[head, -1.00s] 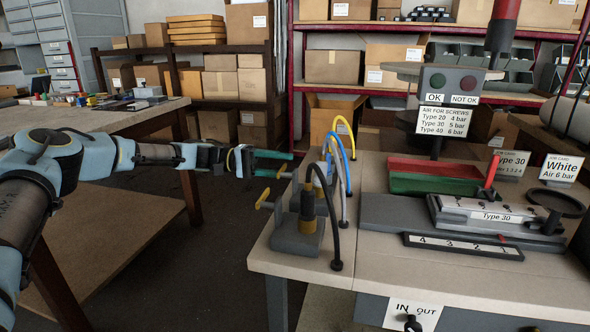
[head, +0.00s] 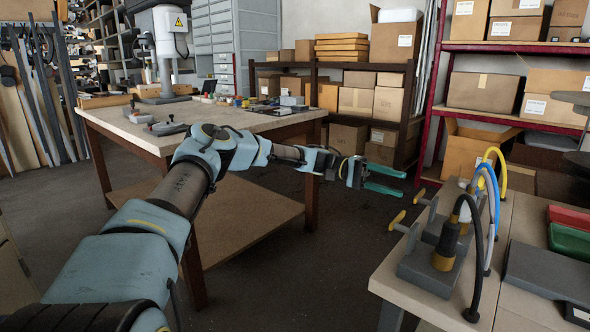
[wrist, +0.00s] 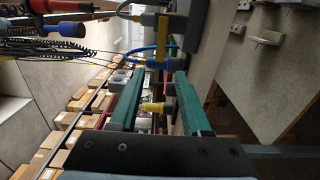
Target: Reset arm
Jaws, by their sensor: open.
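My gripper (head: 384,179) is open, with two green fingers apart and nothing between them that I can see held. In the head view my arm reaches out to the right from the lower left, over the floor between two tables. The gripper is left of the grey valve block (head: 428,265) with yellow handles, and apart from it. The wrist view shows the open green fingers (wrist: 155,105), with a yellow-tipped fitting (wrist: 157,107) behind the gap between them.
A wooden workbench (head: 125,128) with a machine (head: 165,50) stands behind my arm. The right table (head: 400,285) carries yellow, blue and black hoses and red and green trays (head: 572,240). Shelves with cardboard boxes (head: 484,91) line the back. Open floor lies between the tables.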

